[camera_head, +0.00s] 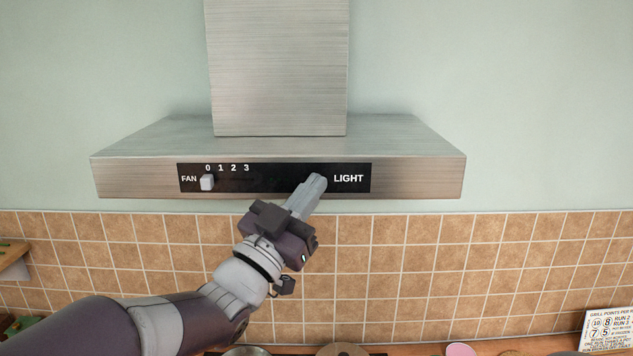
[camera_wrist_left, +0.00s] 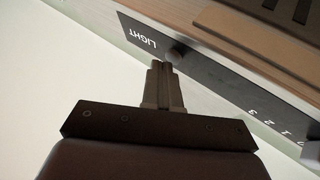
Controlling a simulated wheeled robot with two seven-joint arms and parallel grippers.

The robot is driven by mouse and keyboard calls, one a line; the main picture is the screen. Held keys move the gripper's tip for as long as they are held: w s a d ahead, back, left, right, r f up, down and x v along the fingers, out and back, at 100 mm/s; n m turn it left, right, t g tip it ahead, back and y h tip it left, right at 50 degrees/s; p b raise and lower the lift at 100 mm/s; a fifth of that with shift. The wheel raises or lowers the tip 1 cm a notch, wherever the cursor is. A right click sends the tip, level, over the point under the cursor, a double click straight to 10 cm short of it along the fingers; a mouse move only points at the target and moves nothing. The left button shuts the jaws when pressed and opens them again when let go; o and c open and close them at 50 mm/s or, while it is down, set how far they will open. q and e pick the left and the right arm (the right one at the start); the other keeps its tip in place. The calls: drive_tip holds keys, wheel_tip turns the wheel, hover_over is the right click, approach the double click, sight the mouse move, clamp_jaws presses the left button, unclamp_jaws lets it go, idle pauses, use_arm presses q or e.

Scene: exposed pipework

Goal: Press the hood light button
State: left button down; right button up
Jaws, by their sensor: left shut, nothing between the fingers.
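The range hood (camera_head: 420,180) is brushed metal with a black control panel (camera_head: 262,178) on its front. The word LIGHT is at the panel's right end. My left gripper (camera_head: 318,180) is shut and empty, with its fingertips at the panel just left of that word, covering the button in the head view. In the left wrist view the round dark light button (camera_wrist_left: 176,52) shows right at the tips of my left gripper (camera_wrist_left: 161,66). I cannot tell whether they touch. My right gripper is not in view.
The white fan slider (camera_head: 207,182) is at 0 on the panel's left. A tiled wall (camera_head: 400,250) lies below the hood. A pink cup (camera_head: 460,349) and a sign (camera_head: 608,330) are at the lower right. A wooden shelf (camera_head: 12,254) is at the left edge.

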use_arm(q)
drive_tip(key=shift+s+b, duration=0.6)
drive_tip(key=shift+s, duration=0.05)
drive_tip(key=s+b, duration=0.3)
drive_tip(key=s, duration=0.3)
drive_tip(key=w+a+f+n+g+y+b, duration=0.1)
drive_tip(key=w+a+f+n+g+y, duration=0.3)
drive_tip(key=f, duration=0.8)
drive_tip(key=s+a+f+n+g+y, duration=0.1)
drive_tip(key=a+f+g+y, duration=0.1)
drive_tip(key=f+y, duration=0.75)
drive_tip(key=s+a+f+n+g+b, duration=0.1)
drive_tip(key=s+a+f+g, duration=0.2)
drive_tip(key=f, duration=0.6)
drive_tip(key=s+a+f+n+g+b, duration=0.2)
drive_tip(key=s+a+f+g, duration=0.2)
drive_tip(key=s+f, duration=0.3)
drive_tip(key=s+a+f+n+g+b, duration=0.1)
drive_tip(key=s+a+f+g, duration=0.2)
drive_tip(key=f, duration=0.8)
drive_tip(key=shift+s+a+g+y, duration=0.2)
drive_tip(key=shift+s+g+y, duration=0.3)
drive_tip(key=shift+s, duration=0.6)
